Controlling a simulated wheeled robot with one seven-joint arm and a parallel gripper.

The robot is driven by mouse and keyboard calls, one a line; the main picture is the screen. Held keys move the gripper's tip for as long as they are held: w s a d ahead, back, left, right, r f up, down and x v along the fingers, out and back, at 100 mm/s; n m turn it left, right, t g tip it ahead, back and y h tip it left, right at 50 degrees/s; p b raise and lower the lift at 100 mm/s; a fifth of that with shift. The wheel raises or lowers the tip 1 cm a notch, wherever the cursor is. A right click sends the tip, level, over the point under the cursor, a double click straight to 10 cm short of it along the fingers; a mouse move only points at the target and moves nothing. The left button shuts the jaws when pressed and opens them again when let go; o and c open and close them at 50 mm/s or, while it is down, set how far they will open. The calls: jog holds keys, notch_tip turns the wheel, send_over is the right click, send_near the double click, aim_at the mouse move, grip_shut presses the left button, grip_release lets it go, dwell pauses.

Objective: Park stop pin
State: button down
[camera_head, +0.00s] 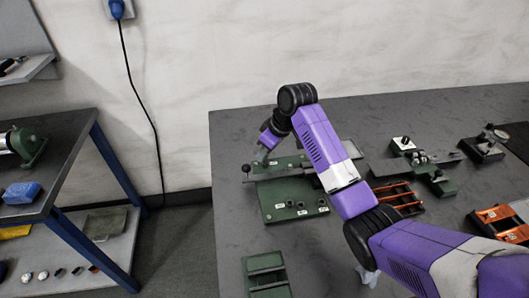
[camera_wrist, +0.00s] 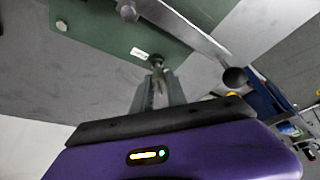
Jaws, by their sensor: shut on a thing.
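The green fixture plate (camera_head: 275,213) lies on the dark table, with white labels and a row of small dark round fittings (camera_head: 300,204) near its front edge. My gripper (camera_head: 262,153) is over the plate's back left part. In the wrist view my gripper (camera_wrist: 158,82) is shut on a small dark-headed pin (camera_wrist: 156,61), which looks like the stop pin. The pin is close to the plate's edge and a white label; I cannot tell whether it sits in a hole. A metal lever with a black ball knob (camera_head: 246,168) crosses the plate; the knob also shows in the wrist view (camera_wrist: 234,77).
A green slotted block (camera_head: 266,276) lies in front of the plate. Orange racks (camera_head: 398,198) and dark green measuring fixtures (camera_head: 432,178) stand to the right. My arm hides part of the table. A side bench (camera_head: 60,150) stands left across a gap.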

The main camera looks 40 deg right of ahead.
jog(key=c, duration=1.6)
grip_release()
jog(key=shift+c, duration=0.2)
jog(key=shift+r+p, duration=1.5)
jog(key=shift+p, duration=0.25)
jog(key=o, duration=0.5)
jog(key=shift+o, duration=0.2)
jog(key=shift+r, duration=0.15)
